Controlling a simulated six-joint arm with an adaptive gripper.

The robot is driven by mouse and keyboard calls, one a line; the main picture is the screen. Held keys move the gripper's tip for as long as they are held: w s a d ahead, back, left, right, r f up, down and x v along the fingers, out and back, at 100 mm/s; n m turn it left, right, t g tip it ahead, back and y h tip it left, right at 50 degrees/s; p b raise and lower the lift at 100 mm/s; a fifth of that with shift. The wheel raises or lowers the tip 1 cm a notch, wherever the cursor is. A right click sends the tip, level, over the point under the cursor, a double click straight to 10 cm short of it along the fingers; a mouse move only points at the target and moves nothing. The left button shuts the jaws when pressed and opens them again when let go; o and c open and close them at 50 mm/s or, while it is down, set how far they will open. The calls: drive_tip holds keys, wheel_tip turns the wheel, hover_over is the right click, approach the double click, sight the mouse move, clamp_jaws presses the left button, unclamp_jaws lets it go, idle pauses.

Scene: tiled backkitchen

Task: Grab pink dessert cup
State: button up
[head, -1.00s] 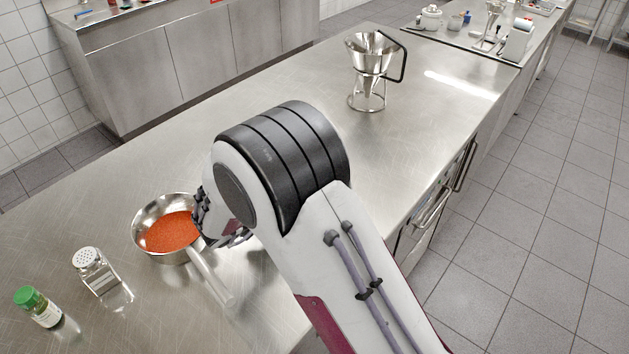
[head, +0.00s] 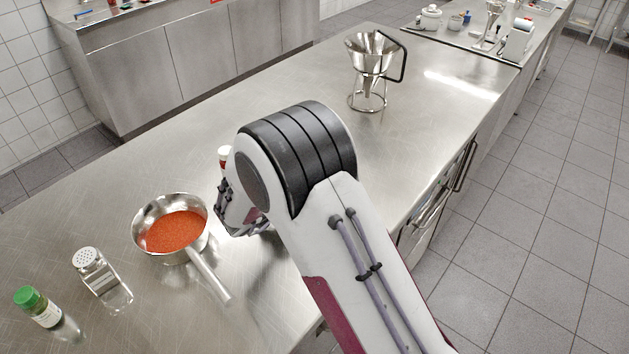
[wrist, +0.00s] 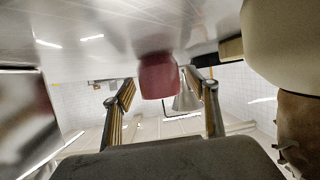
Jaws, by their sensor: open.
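The pink dessert cup (wrist: 158,77) shows in the wrist view as a dark pink shape ahead of my gripper (wrist: 163,90). It appears between the two spread fingers in the picture, and I see no contact. My gripper is open and empty. In the head view my gripper (head: 240,215) is low over the counter, right of the saucepan, and mostly hidden by my arm. I cannot make out the pink cup in the head view; my arm covers that part of the counter.
A saucepan (head: 143,238) of red food, its handle toward the front, stands left of my gripper. A salt shaker (head: 91,266) and green-capped jar (head: 38,307) stand front left. A red-and-white item (head: 224,158) shows partly behind my arm. A metal funnel (head: 371,60) stands farther back.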

drive_tip(key=c, duration=1.2)
drive_tip(key=shift+c, duration=0.2)
drive_tip(key=shift+r, duration=5.05)
drive_tip(key=shift+c, duration=0.2)
